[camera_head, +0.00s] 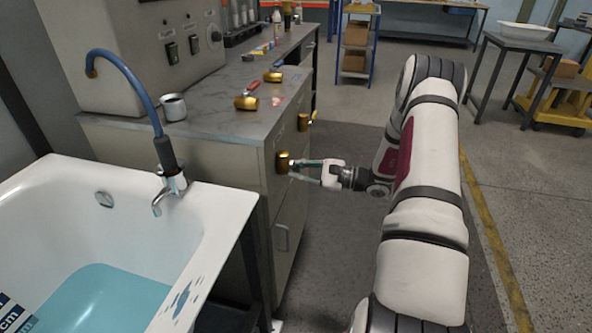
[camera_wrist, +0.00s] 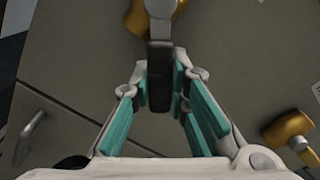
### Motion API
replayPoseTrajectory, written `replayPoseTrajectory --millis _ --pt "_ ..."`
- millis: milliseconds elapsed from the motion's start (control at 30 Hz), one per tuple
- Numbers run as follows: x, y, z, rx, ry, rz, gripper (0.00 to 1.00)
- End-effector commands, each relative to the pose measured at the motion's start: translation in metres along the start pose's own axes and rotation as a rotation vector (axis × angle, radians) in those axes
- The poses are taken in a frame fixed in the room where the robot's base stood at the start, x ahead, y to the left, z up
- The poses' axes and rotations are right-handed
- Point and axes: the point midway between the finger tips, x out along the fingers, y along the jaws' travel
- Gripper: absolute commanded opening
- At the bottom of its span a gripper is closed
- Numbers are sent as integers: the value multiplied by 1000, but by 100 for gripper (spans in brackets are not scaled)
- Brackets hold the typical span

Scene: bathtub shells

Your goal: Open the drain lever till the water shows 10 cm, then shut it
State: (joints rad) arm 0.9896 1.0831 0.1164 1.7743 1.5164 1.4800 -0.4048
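The white bathtub (camera_head: 215,215) is at the lower left of the head view and holds blue-green water (camera_head: 105,300). A blue and black scale marked in cm (camera_head: 10,312) is cut off at the left edge, and I cannot read its level. A brass valve (camera_head: 282,162) sits on the cabinet's side. In the wrist view its brass body (camera_wrist: 140,18) is partly hidden behind a lever with a dark grip (camera_wrist: 160,90). My gripper (camera_head: 297,167) is at this valve. Its teal fingers (camera_wrist: 160,82) stand on both sides of the dark grip, with little or no gap.
A second brass valve (camera_head: 303,121) sits farther along the cabinet (camera_head: 285,205); one also shows in the wrist view (camera_wrist: 288,127). Red-handled brass pieces (camera_head: 247,101) and a metal mug (camera_head: 173,107) are on the countertop. A tap (camera_head: 170,182) stands on the tub's rim.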

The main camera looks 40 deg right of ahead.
Motion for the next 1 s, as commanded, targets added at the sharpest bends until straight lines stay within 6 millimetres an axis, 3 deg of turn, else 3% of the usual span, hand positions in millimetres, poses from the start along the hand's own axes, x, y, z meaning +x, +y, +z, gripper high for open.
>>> replayPoseTrajectory --millis 467,1000 --pt "0 -2 -1 -52 0 1 0" --pt "-1 -26 5 -476 1 1 0"
